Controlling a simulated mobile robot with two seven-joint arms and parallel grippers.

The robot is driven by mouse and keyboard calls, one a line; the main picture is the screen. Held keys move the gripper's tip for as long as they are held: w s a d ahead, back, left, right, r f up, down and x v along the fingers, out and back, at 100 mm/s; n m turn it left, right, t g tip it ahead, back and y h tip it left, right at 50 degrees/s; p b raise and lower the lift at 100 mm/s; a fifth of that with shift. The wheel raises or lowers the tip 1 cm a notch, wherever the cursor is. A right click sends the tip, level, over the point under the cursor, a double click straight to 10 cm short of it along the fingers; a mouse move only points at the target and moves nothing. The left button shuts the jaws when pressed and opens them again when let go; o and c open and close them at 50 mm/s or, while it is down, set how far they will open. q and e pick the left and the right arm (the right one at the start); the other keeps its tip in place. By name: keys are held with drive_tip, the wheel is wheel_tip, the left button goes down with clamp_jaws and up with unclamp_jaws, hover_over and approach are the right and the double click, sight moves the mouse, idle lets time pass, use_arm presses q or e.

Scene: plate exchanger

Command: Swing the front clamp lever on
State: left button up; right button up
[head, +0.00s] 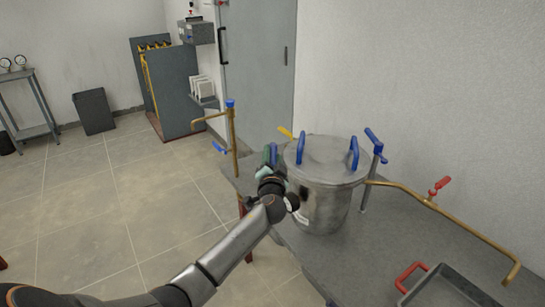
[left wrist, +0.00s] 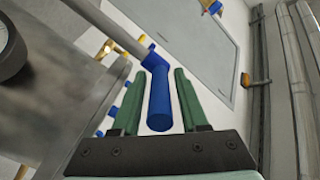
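A steel pot with a lid (head: 325,155) stands on the grey table. Two blue handles (head: 354,152) rise from the lid. My left gripper (head: 268,160) is at the pot's left side, its green fingers pointing away from me. In the left wrist view, a blue lever grip (left wrist: 160,100) on a grey rod (left wrist: 110,28) lies between the fingers of that gripper (left wrist: 152,95). Gaps show on both sides of the grip, so the fingers look open around it. I cannot tell for sure that this is the front clamp lever. My right gripper is out of view.
A brass pipe with a red valve handle (head: 440,185) runs along the right of the table (head: 400,230). A brass pipe with blue handles (head: 233,140) stands left of my gripper.

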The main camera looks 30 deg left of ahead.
use_arm(q)
clamp_jaws()
idle(1.1)
